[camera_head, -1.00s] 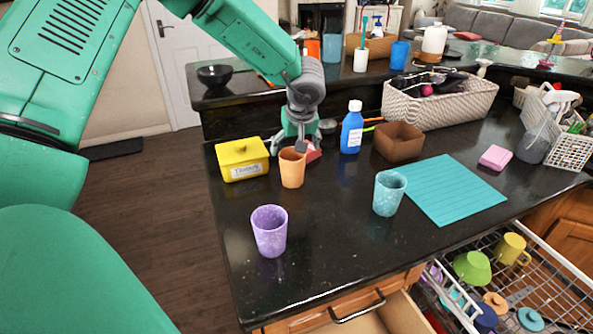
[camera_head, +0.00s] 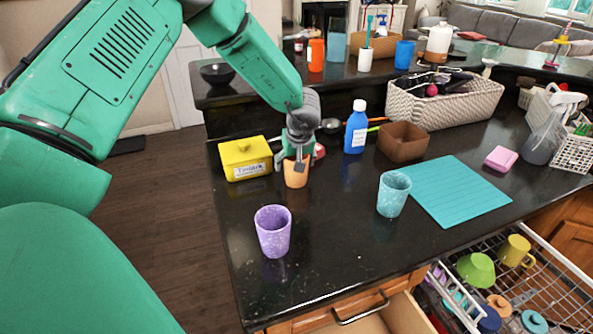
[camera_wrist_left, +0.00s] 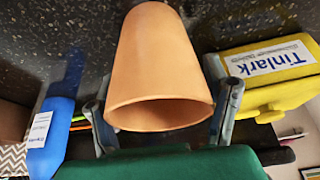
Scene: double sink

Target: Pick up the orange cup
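The fingers of my left gripper (camera_wrist_left: 161,112) are spread, one on each side of the cup near the rim. They look open; whether either touches the cup I cannot tell. My right gripper is not in view.
A yellow box (camera_head: 245,158) is close on the left and a blue bottle (camera_head: 356,128) behind on the right. A purple cup (camera_head: 273,231) and a teal cup (camera_head: 393,194) stand nearer the front. A brown bowl (camera_head: 403,143) sits behind the turquoise mat (camera_head: 455,192).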

